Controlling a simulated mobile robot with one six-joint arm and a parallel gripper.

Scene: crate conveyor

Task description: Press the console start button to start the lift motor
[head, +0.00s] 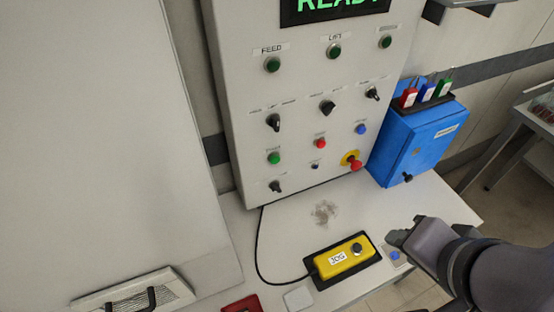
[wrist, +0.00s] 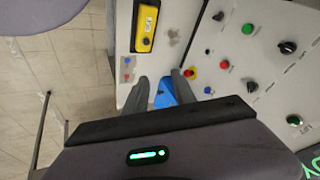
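The console panel (head: 240,95) stands upright with a green READY display (head: 330,5) at its top. A green button (head: 274,157) sits low on its left side; it also shows in the wrist view (wrist: 247,28). Its label is too small to read. A red button (head: 320,143) and a blue button (head: 361,128) are to its right. My gripper (head: 398,238) is above the table's right part, well to the right of and apart from the green button. In the wrist view its two fingers (wrist: 160,83) are spread with nothing held between them.
A red-and-yellow emergency stop (head: 354,162) sits at the panel's lower right. A blue box (head: 415,145) with several coloured tags stands beside the panel. A yellow JOG box (head: 345,258) with a black cable lies on the table. Several black selector knobs and green lamps are on the panel.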

